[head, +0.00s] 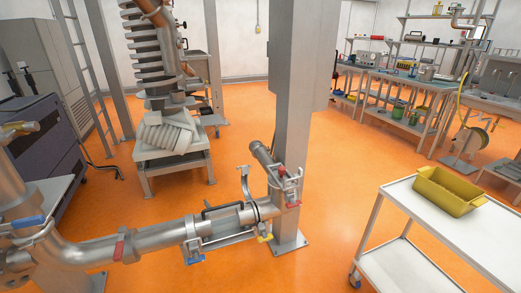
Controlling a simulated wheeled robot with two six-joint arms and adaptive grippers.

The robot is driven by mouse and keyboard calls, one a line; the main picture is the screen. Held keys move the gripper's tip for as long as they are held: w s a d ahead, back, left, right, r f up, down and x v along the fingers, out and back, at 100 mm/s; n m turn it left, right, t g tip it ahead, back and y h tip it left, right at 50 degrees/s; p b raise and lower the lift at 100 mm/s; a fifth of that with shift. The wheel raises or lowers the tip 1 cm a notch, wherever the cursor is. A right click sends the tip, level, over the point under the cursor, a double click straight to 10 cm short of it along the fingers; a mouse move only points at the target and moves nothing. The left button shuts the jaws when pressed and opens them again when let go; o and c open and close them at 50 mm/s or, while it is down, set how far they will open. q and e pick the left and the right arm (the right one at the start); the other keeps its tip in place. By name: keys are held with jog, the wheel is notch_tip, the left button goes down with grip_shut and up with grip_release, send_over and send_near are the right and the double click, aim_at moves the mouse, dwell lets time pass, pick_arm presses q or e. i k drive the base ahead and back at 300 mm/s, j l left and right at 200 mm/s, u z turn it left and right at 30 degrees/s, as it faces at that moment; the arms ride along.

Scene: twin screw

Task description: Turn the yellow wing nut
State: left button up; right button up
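A small yellow wing nut (265,238) sits low on the clamp at the right end of the horizontal metal pipe (160,238), beside the grey column's foot. It is small in the head view, and its exact turn angle cannot be told. A blue wing nut (195,259) is on a clamp further left on the same pipe. A red wing nut (282,171) is on the short upward pipe piece to the right. Neither of my grippers shows in the head view.
A grey column (297,110) stands right behind the pipe joint. A white cart (425,225) with a yellow tray (450,190) is at the right. More pipe with a red part (119,250) and a blue part (28,221) runs left. Orange floor (345,170) is open between column and cart.

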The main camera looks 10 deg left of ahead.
aim_at(265, 237)
jog(key=i+j, duration=1.15)
